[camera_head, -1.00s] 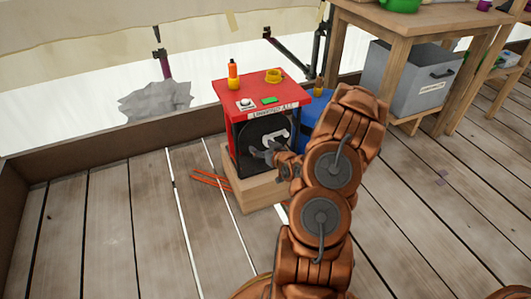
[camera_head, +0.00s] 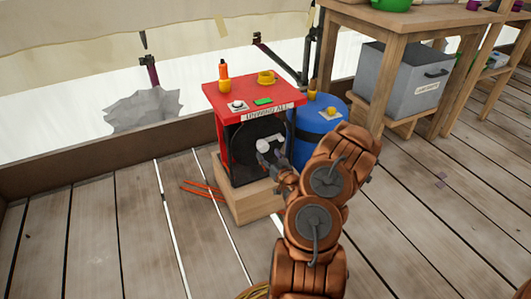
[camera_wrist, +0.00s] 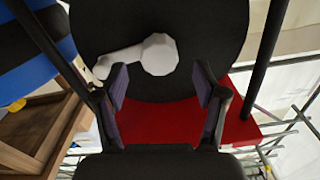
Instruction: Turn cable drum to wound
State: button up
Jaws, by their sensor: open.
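The cable drum is a black disc (camera_head: 245,150) on the front of a red-topped box (camera_head: 254,96), which stands on a wooden block. A white crank (camera_head: 268,143) sits on its face. In the wrist view the disc (camera_wrist: 95,22) fills the upper middle, with the crank's many-sided hub (camera_wrist: 160,54) and its arm reaching left to a rounded end. My gripper (camera_wrist: 162,88) is open in front of the disc, its fingers spread below the hub in the picture. The left finger overlaps the crank arm in view; I cannot tell whether they touch. Nothing is between the fingers.
A blue barrel (camera_head: 314,128) stands close right of the box. The box top carries an orange bottle (camera_head: 223,72), a yellow cup (camera_head: 266,77) and a green button (camera_head: 263,101). Orange sticks (camera_head: 203,189) lie at left. A workbench (camera_head: 403,22) with a grey bin stands right.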

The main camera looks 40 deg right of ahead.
aim_at(264, 149)
jog(key=shift+b+x, duration=0.55)
jog(key=shift+x, duration=1.2)
jog(key=shift+d, duration=0.1)
grip_shut()
